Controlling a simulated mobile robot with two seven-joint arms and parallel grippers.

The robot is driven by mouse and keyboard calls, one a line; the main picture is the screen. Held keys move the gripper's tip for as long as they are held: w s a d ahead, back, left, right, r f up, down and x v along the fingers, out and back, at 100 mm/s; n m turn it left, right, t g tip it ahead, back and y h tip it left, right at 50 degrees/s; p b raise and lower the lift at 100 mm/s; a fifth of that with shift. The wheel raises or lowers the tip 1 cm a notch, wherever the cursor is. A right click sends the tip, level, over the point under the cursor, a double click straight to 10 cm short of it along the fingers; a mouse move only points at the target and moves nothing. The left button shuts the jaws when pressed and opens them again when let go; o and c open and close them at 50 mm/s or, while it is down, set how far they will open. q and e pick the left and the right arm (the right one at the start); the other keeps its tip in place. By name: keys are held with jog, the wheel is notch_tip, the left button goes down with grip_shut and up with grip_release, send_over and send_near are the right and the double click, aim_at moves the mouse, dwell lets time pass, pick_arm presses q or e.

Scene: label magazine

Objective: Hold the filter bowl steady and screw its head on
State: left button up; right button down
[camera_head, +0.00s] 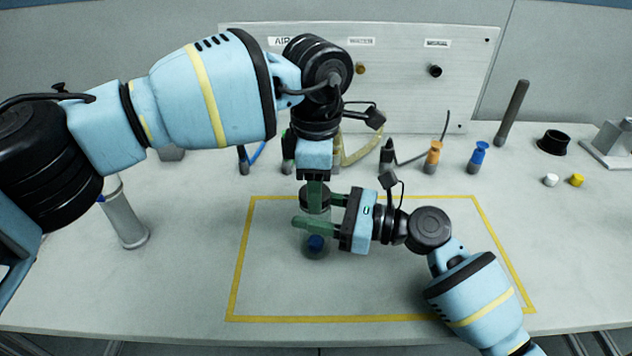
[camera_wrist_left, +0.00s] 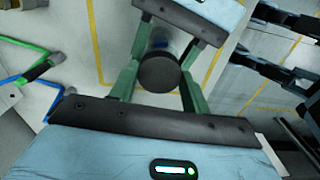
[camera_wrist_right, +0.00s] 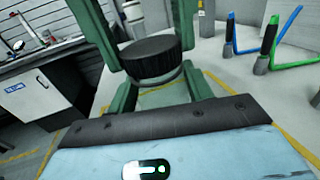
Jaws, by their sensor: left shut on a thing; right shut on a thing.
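The filter bowl (camera_head: 317,246) is a clear upright cylinder with something blue inside, standing inside the yellow outline. The black ribbed filter head (camera_wrist_right: 150,52) sits at the top of the bowl; I cannot tell whether the threads are engaged. It shows as a round black disc in the left wrist view (camera_wrist_left: 159,72). My left gripper (camera_head: 315,192) reaches down from above, its green fingers shut on the head. My right gripper (camera_head: 318,212) comes in from the right, its green fingers shut around the bowl below the head. The fingers partly hide both parts.
A panel (camera_head: 400,75) with labelled ports stands behind. Along the back are an orange fitting (camera_head: 433,157), a blue fitting (camera_head: 479,157) and a dark upright rod (camera_head: 512,113). A grey cylinder (camera_head: 125,220) stands at left.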

pick_arm(q)
jog(key=m, duration=1.4)
jog(key=shift+s+m, duration=0.1)
jog(key=shift+m, duration=0.3)
jog(key=m, duration=0.6)
jog(key=shift+a, duration=0.1)
jog(key=m, duration=0.7)
jog(key=o, duration=0.9)
jog(key=shift+o, duration=0.2)
